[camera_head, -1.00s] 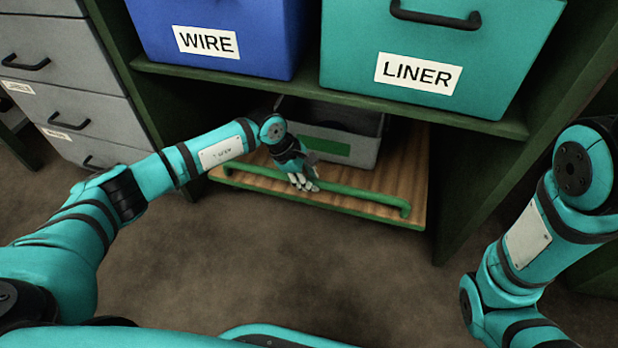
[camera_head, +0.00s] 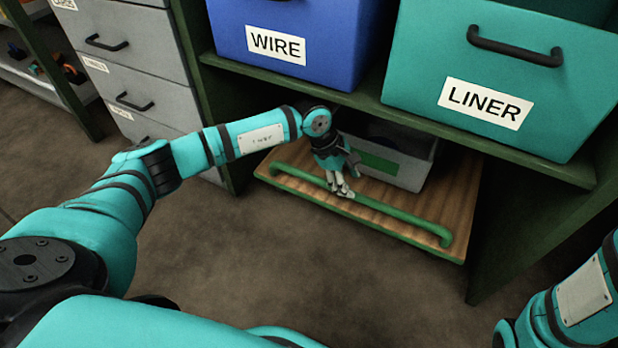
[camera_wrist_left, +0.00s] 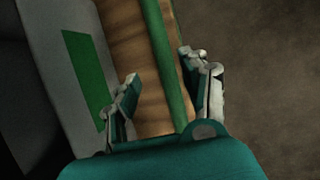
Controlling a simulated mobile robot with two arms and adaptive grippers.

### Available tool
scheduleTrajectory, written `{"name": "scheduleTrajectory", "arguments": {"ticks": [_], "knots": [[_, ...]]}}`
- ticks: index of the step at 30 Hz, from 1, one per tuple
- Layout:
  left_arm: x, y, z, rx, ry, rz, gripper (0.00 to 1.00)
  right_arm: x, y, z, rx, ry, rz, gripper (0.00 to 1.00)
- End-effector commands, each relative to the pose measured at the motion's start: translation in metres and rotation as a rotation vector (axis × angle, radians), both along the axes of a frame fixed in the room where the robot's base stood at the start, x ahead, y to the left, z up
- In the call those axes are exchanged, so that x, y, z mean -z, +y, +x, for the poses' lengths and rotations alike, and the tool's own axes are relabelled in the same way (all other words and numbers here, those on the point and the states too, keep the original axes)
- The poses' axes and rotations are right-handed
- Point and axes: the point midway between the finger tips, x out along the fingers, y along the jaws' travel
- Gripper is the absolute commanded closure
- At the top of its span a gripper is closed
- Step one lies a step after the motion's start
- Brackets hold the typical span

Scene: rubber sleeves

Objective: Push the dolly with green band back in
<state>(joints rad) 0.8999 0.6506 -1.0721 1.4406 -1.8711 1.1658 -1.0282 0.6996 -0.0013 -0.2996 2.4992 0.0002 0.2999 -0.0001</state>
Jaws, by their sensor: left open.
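The dolly is a low wooden board (camera_head: 450,205) with a green bar handle (camera_head: 400,217) along its front edge. It juts out from under the shelf. A grey bin (camera_head: 411,172) with a green band (camera_head: 376,161) stands on it. My left gripper (camera_head: 342,190) is at the handle, left of its middle. In the left wrist view my open left gripper (camera_wrist_left: 160,66) has one finger on each side of the handle (camera_wrist_left: 165,60); contact is unclear. The green band (camera_wrist_left: 88,80) also shows there. My right gripper is out of view.
Above the dolly, a dark green shelf (camera_head: 440,136) holds a blue WIRE bin (camera_head: 330,30) and a teal LINER bin (camera_head: 560,75). A shelf side panel (camera_head: 500,240) stands to the right. Grey drawers (camera_head: 130,55) stand at left. The floor in front is bare.

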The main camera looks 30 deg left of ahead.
Motion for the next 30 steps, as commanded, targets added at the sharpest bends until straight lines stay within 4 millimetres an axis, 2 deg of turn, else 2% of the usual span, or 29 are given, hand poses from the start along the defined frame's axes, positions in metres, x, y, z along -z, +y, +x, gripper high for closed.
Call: {"name": "scheduleTrajectory", "arguments": {"ticks": [1,9,15,21,30], "knots": [[-0.006,0.011,-0.004,-0.003,0.001,0.005,0.54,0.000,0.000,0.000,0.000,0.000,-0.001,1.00],[-0.004,0.071,-0.032,-0.003,0.003,0.004,0.54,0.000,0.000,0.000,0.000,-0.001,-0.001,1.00],[-0.004,0.100,-0.045,-0.001,0.003,0.001,0.54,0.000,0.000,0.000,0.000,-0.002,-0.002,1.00],[-0.004,0.111,-0.050,0.001,0.002,0.000,0.54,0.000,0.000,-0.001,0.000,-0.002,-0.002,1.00],[-0.004,0.112,-0.050,0.002,0.001,0.000,0.54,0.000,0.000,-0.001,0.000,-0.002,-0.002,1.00]]}}
